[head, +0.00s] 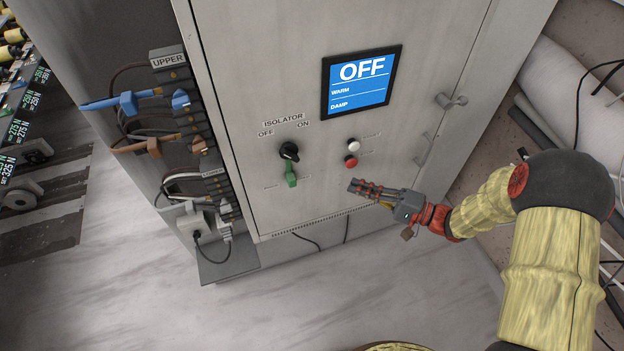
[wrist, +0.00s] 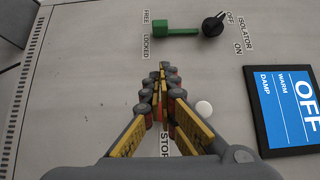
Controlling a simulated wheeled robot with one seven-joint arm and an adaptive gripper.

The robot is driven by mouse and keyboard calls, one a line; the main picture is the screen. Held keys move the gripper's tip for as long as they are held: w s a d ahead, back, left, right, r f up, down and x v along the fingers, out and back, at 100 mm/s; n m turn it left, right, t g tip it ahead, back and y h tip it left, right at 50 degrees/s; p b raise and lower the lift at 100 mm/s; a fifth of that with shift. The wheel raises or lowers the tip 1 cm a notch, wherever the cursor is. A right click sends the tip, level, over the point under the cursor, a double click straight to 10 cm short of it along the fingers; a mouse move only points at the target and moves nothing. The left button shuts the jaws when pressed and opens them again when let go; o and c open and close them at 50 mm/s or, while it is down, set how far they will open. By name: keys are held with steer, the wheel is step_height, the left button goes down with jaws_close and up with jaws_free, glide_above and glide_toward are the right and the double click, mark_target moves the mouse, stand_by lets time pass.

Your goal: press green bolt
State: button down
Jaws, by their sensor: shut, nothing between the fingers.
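The green bolt (head: 291,177) is on the grey cabinet door, just below the black isolator knob (head: 289,151). In the wrist view the green bolt (wrist: 176,31) is a block with a bar reaching to the knob (wrist: 213,25), beside the labels FREE and LOCKED. My gripper (head: 354,185) is shut and empty, in front of the door to the right of the bolt and apart from it. In the wrist view the closed fingertips (wrist: 163,68) point towards the door, below the bolt in the picture.
A white button (head: 354,145) and a red button (head: 351,161) sit near my gripper. A blue screen (head: 358,82) reads OFF, WARM, DAMP. A door handle (head: 452,102) juts out at right. Cables and terminal blocks (head: 180,100) line the left side. Open floor lies in front.

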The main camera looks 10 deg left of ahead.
mark_target(294, 185)
steer(key=shift+a, duration=0.1)
steer(key=p+x, duration=0.2)
steer(key=x, duration=0.7)
steer(key=shift+a, duration=0.35)
steer(key=a, duration=0.1)
steer(key=s+a, duration=0.1)
steer(key=a, duration=0.1)
steer(key=shift+s+p, duration=0.3)
steer(key=shift+p, duration=0.1)
steer(key=shift+s+a, duration=0.2)
steer(key=shift+a, duration=0.1)
steer(key=a, duration=0.1)
steer(key=s+a+b, duration=0.1)
steer(key=s+a, duration=0.1)
steer(key=a, duration=0.1)
steer(key=shift+s+b, duration=0.25)
steer(key=shift+b, duration=0.05)
